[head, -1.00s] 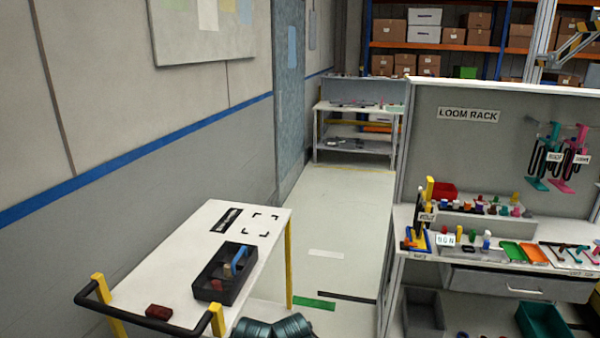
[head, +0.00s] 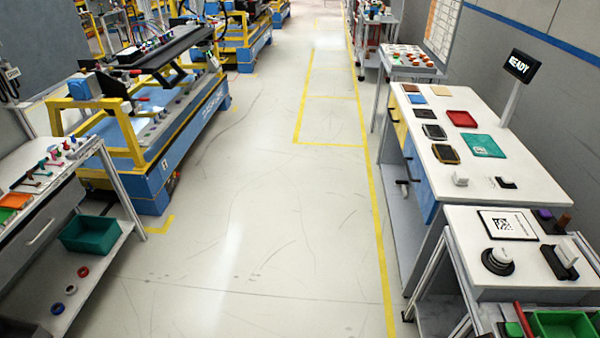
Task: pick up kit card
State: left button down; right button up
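A white card with a black edge and a black code pattern (head: 507,224) lies flat on the near right white table (head: 462,222); it may be the kit card, but its print is too small to read. Neither of my grippers shows in the head view.
Behind stands a long white bench (head: 530,182) with trays and a READY sign (head: 520,66). A blue-yellow cart (head: 150,165) stands left; the middle floor is clear.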

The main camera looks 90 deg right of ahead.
aim_at(565, 252)
jog(key=z, duration=4.75)
jog(key=i+j+u, duration=0.1)
jog(key=i, duration=0.3)
jog(key=i+j+u, duration=0.15)
jog(key=i, duration=0.25)
